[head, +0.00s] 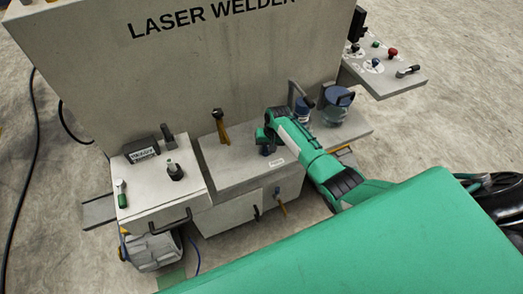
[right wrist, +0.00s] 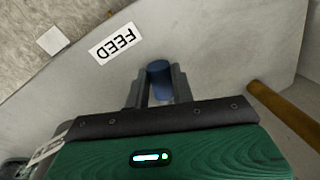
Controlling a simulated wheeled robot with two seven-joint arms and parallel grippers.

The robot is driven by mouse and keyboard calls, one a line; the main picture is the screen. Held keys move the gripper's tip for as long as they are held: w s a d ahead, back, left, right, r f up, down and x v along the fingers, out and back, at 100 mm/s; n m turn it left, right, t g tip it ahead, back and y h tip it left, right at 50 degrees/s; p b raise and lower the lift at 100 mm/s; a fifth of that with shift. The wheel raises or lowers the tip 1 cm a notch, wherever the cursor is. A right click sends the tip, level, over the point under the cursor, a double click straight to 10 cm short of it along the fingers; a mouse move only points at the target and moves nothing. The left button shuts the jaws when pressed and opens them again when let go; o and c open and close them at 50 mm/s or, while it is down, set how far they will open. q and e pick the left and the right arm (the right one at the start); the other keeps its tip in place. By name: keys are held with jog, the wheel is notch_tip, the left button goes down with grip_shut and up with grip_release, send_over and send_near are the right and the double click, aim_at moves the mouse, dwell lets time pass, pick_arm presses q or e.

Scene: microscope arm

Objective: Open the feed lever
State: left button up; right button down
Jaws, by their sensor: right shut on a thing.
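The feed lever shows as a blue rounded handle (right wrist: 159,76) in the right wrist view, beside a white label reading FEED (right wrist: 116,43). In the head view its blue part (head: 265,151) shows just below my gripper, and the FEED label (head: 277,162) lies to its lower right. My right gripper (head: 263,142) reaches in from the right over the grey machine ledge. In the right wrist view its two fingers (right wrist: 161,90) stand on either side of the blue handle and are shut on it. The handle's lower part is hidden between the fingers. My left gripper is not in view.
A brown-yellow lever (head: 221,131) stands left of my gripper and also crosses the right wrist view (right wrist: 284,114). Blue-topped canisters (head: 338,97) stand at the ledge's right. The tall LASER WELDER panel (head: 200,75) rises behind. A control box (head: 155,185) sits at left.

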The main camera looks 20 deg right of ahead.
jog(key=shift+d+n, duration=0.4)
jog(key=shift+n, duration=0.1)
jog(key=shift+s+d+n, duration=0.1)
jog(key=shift+d+n, duration=0.1)
jog(key=shift+n, duration=0.1)
jog(key=shift+d+n+g, duration=0.3)
jog(key=shift+d+n, duration=0.25)
jog(key=shift+n, duration=0.25)
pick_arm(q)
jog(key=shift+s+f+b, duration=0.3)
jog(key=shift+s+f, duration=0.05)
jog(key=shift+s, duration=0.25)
pick_arm(e)
jog(key=shift+d+n, duration=0.2)
jog(key=shift+n, duration=0.1)
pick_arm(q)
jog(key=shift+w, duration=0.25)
pick_arm(e)
jog(key=c, duration=1.2)
grip_release()
jog(key=shift+d, duration=0.1)
jog(key=shift+r, duration=0.15)
